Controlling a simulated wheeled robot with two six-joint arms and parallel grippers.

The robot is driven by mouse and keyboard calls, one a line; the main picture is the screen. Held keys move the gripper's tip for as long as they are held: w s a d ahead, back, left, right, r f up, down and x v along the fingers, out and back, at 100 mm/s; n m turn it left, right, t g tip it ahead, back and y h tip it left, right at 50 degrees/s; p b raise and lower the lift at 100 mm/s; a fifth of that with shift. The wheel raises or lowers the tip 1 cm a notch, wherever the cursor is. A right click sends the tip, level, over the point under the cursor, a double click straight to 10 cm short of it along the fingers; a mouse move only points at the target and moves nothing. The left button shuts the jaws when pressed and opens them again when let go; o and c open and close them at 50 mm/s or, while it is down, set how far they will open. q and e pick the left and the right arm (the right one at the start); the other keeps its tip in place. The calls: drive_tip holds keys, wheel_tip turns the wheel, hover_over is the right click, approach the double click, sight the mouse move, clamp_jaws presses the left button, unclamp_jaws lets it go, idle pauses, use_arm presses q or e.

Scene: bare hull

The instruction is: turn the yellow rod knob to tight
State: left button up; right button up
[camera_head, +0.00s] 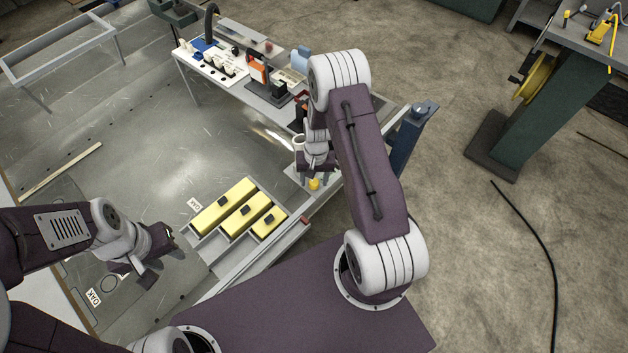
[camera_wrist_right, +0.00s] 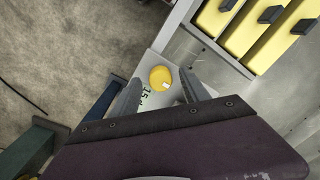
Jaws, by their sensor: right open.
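The yellow knob (camera_wrist_right: 160,78) is a round cap with a small pale mark, on a light grey plate (camera_wrist_right: 152,98) with dark printed characters. In the head view the knob (camera_head: 314,184) shows just below my right gripper (camera_head: 316,174). In the right wrist view my right gripper (camera_wrist_right: 160,88) is open, with one finger either side of the knob and visible gaps to it. I cannot tell how far above the knob the fingertips are. My left gripper (camera_head: 162,260) is open and empty at the lower left, well away from the knob.
A grey tray (camera_head: 212,254) with several yellow blocks lies left of the knob. A workbench (camera_head: 188,62) with tools and sockets stands behind. A blue post (camera_head: 408,138) rises to the right of my right arm. Bare metal floor is open at the left.

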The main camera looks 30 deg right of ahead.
drive_tip(key=shift+f, duration=0.2)
clamp_jaws()
